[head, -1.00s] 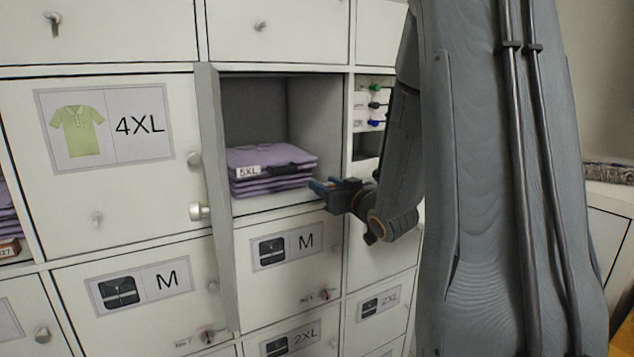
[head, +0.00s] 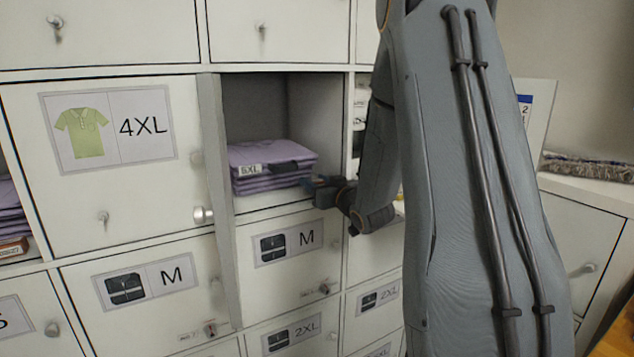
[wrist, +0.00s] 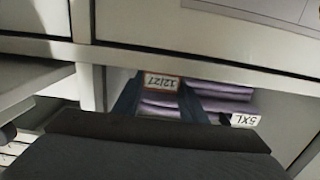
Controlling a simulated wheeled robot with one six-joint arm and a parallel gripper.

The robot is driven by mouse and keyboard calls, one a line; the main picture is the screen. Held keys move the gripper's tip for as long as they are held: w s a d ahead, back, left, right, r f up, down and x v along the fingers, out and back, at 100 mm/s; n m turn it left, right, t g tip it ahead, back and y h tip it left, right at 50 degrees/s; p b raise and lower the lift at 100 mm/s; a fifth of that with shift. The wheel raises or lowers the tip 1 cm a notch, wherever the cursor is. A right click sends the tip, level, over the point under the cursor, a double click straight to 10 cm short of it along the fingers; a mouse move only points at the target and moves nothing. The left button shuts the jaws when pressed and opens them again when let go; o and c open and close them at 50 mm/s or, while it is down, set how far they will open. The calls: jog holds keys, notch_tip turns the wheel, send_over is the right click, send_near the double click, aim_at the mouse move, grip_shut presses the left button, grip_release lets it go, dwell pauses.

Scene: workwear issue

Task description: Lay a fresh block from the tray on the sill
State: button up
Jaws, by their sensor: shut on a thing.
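My gripper (head: 312,184) is at the right front of the open compartment, close to its sill (head: 262,207). In the wrist view its two dark blue fingers (wrist: 160,98) are shut on a small block (wrist: 162,82) with an orange-brown border and the upside-down marking "12/27". The folded purple stack (head: 268,168) with a "5XL" tag lies in the compartment, behind the block in the wrist view. In the head view the block cannot be made out. I cannot make out the tray in any view.
The compartment's door (head: 216,200) stands open at its left. Shut white doors with labels, such as the 4XL door (head: 60,190), surround it. A similar orange-brown block (head: 14,246) stands before purple clothes at the far left. The bare sill runs left of my gripper.

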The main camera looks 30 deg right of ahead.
jog(key=shift+f, duration=0.2)
jog(key=o, duration=0.8)
jog(key=shift+o, duration=1.1)
jog(key=shift+r, duration=0.1)
